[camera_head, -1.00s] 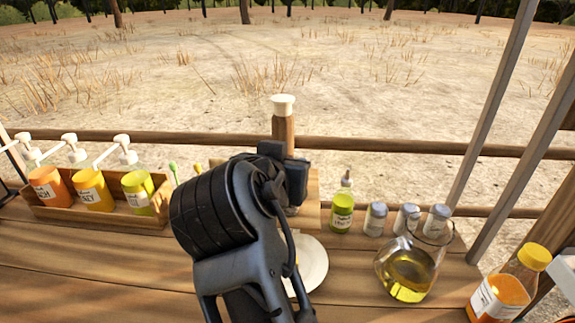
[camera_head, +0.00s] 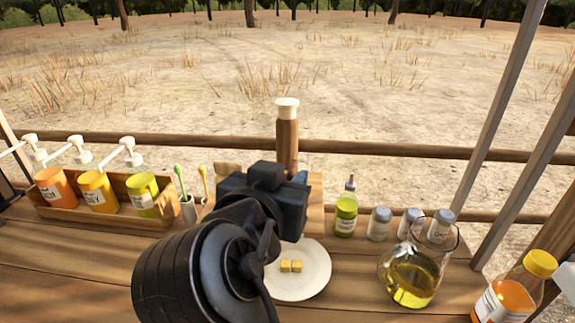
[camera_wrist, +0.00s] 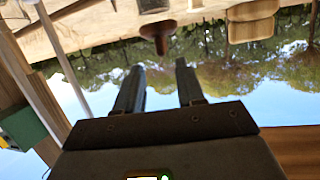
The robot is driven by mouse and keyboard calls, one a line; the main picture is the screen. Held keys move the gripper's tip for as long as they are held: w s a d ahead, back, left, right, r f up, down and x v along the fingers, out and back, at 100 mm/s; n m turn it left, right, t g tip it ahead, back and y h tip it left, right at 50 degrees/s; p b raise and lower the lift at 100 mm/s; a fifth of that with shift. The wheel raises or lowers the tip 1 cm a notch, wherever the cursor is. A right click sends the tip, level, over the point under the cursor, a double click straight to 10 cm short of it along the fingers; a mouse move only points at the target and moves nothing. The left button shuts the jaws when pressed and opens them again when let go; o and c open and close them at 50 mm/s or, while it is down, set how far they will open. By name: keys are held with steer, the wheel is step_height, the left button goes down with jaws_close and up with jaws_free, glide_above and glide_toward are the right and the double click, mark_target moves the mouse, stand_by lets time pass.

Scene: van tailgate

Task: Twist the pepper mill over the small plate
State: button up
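The pepper mill (camera_head: 287,140) is a tall brown wooden cylinder with a cream top. It stands upright at the back of the counter, its lower part hidden behind my gripper. The small plate (camera_head: 315,285) is white and round, with two yellow cubes on it, in front of the mill and partly covered by my arm. My gripper is in front of the mill in the head view, its fingers hidden there. In the wrist view my gripper (camera_wrist: 158,66) has its two fingers apart with nothing between them. A brown knob-like object beyond the fingertips there is unclear.
A wooden crate (camera_head: 75,215) with several pump bottles stands at left, beside small cups with brushes (camera_head: 188,208). To the right stand a green bottle (camera_head: 346,213), grey-capped jars (camera_head: 379,224), a glass oil jug (camera_head: 410,278) and an orange bottle (camera_head: 512,292). A rail (camera_head: 400,150) runs behind.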

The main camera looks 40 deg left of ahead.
mark_target(289, 176)
steer(key=f+t+y+p, duration=0.1)
steer(key=s+n+t+y, duration=0.1)
steer(key=shift+d+f+t+p, duration=0.2)
steer(key=shift+f+t+p, duration=0.1)
steer(key=shift+f+p, duration=0.1)
steer(key=shift+p+x, duration=1.05)
steer(key=shift+x, duration=2.8)
steer(key=shift+c, duration=0.4)
jaws_close()
